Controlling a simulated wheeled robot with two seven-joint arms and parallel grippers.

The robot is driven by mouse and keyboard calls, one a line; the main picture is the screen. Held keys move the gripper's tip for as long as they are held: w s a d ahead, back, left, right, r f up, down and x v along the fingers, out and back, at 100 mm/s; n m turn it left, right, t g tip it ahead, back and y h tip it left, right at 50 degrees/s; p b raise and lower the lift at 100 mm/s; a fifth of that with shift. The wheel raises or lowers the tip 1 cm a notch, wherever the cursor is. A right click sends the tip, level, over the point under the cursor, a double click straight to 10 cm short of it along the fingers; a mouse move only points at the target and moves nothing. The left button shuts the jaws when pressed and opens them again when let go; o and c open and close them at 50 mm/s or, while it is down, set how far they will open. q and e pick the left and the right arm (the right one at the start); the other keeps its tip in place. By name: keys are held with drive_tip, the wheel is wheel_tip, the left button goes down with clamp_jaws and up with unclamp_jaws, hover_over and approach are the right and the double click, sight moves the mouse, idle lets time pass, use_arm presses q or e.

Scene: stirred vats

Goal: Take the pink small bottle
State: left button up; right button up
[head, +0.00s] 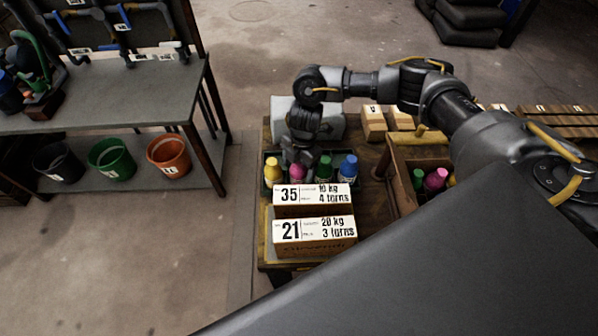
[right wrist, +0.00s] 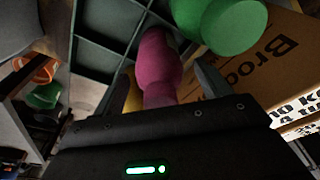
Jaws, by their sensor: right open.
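The pink small bottle (head: 297,171) stands in a dark divided tray, between a yellow bottle (head: 272,172) and a green bottle (head: 324,168). A blue bottle (head: 348,167) stands at the right of that row. My right gripper (head: 302,158) points down over the tray, at the pink bottle. In the right wrist view the pink bottle (right wrist: 157,66) lies between the two spread fingers of the right gripper (right wrist: 160,85). I cannot tell whether either finger touches it. The green bottle (right wrist: 232,22) is close by the right finger. My left gripper is out of view.
Boxes labelled 35 (head: 313,196) and 21 (head: 314,232) stand in front of the tray. A wooden crate (head: 400,150) on the right holds another pink bottle (head: 436,180) and a green one. Buckets (head: 169,155) stand on a shelf at the left. Empty tray compartments (right wrist: 100,50) show in the right wrist view.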

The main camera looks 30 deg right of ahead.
drive_tip(key=shift+f, duration=0.1)
drive_tip(key=c, duration=1.3)
drive_tip(key=shift+o, duration=0.2)
